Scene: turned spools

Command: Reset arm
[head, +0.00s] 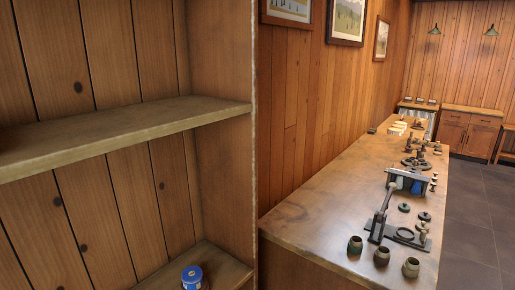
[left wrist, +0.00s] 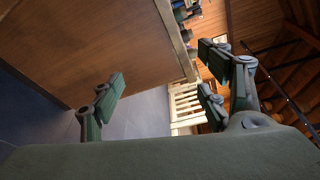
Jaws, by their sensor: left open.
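My left gripper (left wrist: 163,90) shows only in the left wrist view. Its green-grey fingers are spread wide apart, with one finger on the left and two on the right. Nothing is between them. Beyond the fingers is a large brown wooden panel at the upper left and a bluish-grey floor. Neither gripper shows in the head view, and my right gripper is in neither view.
A wooden shelf unit (head: 110,135) fills the left of the head view, with a blue tin (head: 192,277) on its lower shelf. A long wooden counter (head: 310,215) carries pots and turned pieces. Grey floor (head: 478,215) lies open at right. A pale slatted rack (left wrist: 187,103) stands beyond my fingers.

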